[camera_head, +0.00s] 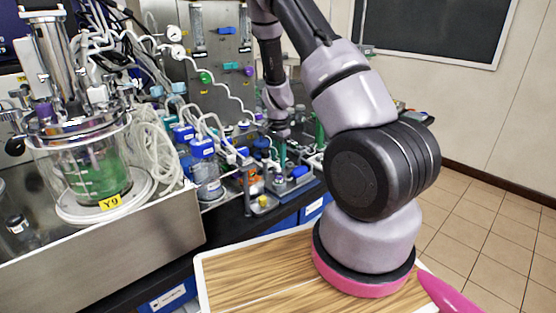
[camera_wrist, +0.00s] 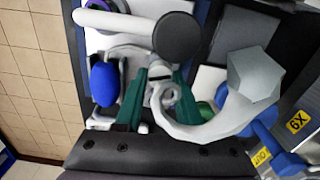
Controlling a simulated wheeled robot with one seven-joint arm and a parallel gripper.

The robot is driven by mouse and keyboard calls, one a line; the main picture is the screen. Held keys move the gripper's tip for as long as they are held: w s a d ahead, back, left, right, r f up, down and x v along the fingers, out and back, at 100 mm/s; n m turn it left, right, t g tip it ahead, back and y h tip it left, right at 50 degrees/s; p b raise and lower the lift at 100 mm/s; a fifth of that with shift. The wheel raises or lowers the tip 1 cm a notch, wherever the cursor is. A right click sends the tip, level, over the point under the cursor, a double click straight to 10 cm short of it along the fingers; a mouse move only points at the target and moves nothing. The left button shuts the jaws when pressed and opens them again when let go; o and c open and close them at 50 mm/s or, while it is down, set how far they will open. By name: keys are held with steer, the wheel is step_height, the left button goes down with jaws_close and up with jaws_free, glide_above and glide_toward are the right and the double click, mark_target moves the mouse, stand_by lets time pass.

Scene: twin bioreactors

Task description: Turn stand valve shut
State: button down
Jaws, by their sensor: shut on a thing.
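In the wrist view, my gripper (camera_wrist: 160,84) has its two dark green fingers on either side of a small grey metal piece, the stand valve (camera_wrist: 158,98), and is shut on it. A white curved pipe bends away from it to the right. The valve's turn angle cannot be read clearly. In the head view, my gripper (camera_head: 283,153) reaches down among the bench fittings behind the blue-capped bottle. The valve itself is too small and hidden to make out there.
A glass bioreactor (camera_head: 95,165) labelled Y9 stands at left with coiled tubing. A blue-capped bottle (camera_head: 206,172) stands close to my gripper. In the wrist view, a blue knob (camera_wrist: 104,83) lies left of the fingers and a round dark cap (camera_wrist: 178,37) above them.

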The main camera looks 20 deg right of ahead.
steer(key=shift+m, duration=1.9)
steer(key=c, duration=0.8)
jaws_free()
steer(key=shift+r, duration=0.1)
step_height(320, 180, up, 11)
steer(key=shift+f, duration=0.15)
